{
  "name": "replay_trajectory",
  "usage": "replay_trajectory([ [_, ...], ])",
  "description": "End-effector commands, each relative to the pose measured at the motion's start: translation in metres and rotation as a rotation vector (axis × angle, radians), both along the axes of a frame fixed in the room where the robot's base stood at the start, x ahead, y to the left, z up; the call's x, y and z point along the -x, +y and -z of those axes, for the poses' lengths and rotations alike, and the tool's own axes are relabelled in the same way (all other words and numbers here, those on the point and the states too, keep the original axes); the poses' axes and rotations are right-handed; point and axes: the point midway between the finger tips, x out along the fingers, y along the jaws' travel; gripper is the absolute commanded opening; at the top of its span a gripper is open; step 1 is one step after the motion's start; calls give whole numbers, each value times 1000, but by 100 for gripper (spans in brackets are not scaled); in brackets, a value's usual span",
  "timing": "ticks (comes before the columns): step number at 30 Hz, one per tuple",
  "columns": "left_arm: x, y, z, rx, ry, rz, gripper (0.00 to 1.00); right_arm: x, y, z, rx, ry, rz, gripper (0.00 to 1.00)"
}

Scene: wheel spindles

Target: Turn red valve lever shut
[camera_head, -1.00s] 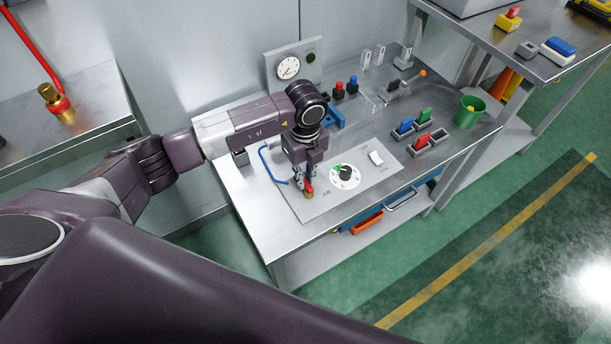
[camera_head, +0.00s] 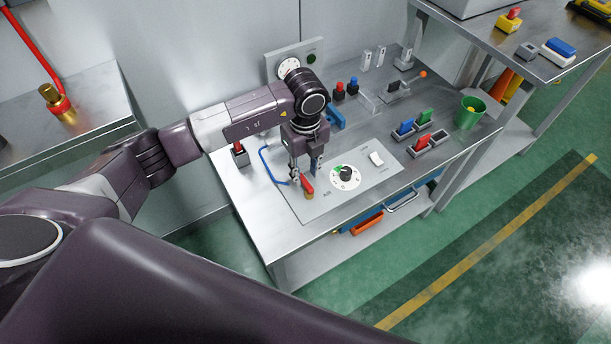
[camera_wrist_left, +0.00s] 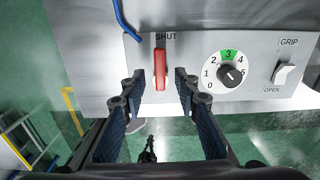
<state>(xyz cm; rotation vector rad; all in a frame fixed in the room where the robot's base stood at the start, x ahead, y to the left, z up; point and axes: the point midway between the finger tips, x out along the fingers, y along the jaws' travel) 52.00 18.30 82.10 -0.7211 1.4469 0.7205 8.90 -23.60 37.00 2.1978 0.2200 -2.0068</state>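The red valve lever (camera_head: 308,186) is on the light panel (camera_head: 345,191) at the front left of the workbench. In the left wrist view the lever (camera_wrist_left: 161,70) runs straight along the picture, with the printed word SHUT just beyond its far end. My left gripper (camera_head: 304,174) points down at the lever in the head view. In the left wrist view its two fingers (camera_wrist_left: 160,83) are apart, one on each side of the lever's near end, with visible gaps and no clear contact. My right gripper is out of view.
A numbered dial (camera_wrist_left: 230,72) and a white rocker switch (camera_wrist_left: 285,73) sit right of the lever. A blue tube (camera_head: 268,164) curves left of it. A gauge (camera_head: 289,66), colored blocks in holders (camera_head: 414,135) and a green bucket (camera_head: 469,112) stand farther back or right.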

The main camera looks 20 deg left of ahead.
Motion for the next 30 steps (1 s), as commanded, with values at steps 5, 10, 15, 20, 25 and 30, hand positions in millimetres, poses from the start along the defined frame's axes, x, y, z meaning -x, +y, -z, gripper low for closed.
replay_trajectory([
  [5, -1, 0, -42, 1, -4, 1, 29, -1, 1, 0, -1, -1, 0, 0],
  [10, -1, 0, -73, 0, -5, 0, 29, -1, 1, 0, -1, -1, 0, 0],
  [15, -1, 0, -89, -1, -2, -2, 29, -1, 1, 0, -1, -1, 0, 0],
  [20, -1, 0, -93, 0, -1, -2, 29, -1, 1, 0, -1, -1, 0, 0],
  [25, 0, 0, -93, 0, -1, -2, 29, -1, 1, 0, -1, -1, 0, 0],
  [30, 0, 0, -93, 0, -1, -1, 29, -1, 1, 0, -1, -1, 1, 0],
])
